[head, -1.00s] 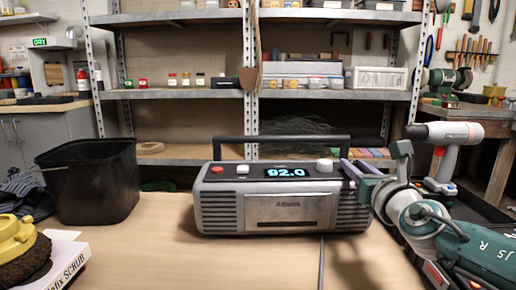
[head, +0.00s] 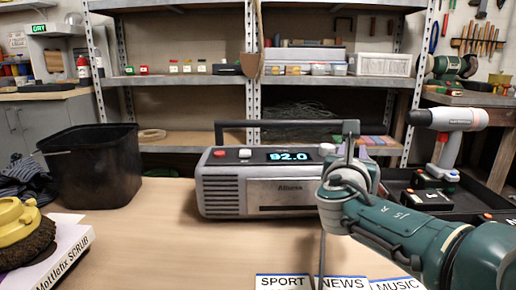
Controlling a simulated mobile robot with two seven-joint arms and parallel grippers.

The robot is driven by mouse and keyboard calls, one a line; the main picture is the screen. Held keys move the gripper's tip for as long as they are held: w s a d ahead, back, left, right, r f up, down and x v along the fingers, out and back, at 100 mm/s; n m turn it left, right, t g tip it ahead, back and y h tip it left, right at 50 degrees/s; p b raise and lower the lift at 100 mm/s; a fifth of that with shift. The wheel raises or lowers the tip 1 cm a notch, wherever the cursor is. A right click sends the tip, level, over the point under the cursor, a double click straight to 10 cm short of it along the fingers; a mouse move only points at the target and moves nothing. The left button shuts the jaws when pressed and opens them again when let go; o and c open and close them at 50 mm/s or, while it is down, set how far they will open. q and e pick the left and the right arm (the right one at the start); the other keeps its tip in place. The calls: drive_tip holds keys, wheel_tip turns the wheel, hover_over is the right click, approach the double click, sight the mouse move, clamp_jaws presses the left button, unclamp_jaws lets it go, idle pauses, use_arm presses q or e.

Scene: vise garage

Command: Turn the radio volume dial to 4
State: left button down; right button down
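The grey radio (head: 222,189) stands on the wooden table, its handle up and its display (head: 289,156) reading 92.0. On its top are a red button (head: 219,154), a white knob (head: 245,154) at the left and a pale round dial (head: 327,149) at the right. I cannot read any dial marks or setting. My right gripper (head: 362,154) is over the right end of the radio, close beside the right dial. My wrist hides most of its fingers, so I cannot tell their opening or whether they touch the dial. My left gripper is not in view.
Cards marked SPORT (head: 283,282), NEWS (head: 342,283) and MUSIC (head: 397,285) lie at the front edge. A drill (head: 445,140) stands at the right.

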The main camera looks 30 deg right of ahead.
drive_tip(key=c, duration=0.6)
unclamp_jaws()
drive_tip(key=shift+c, duration=0.2)
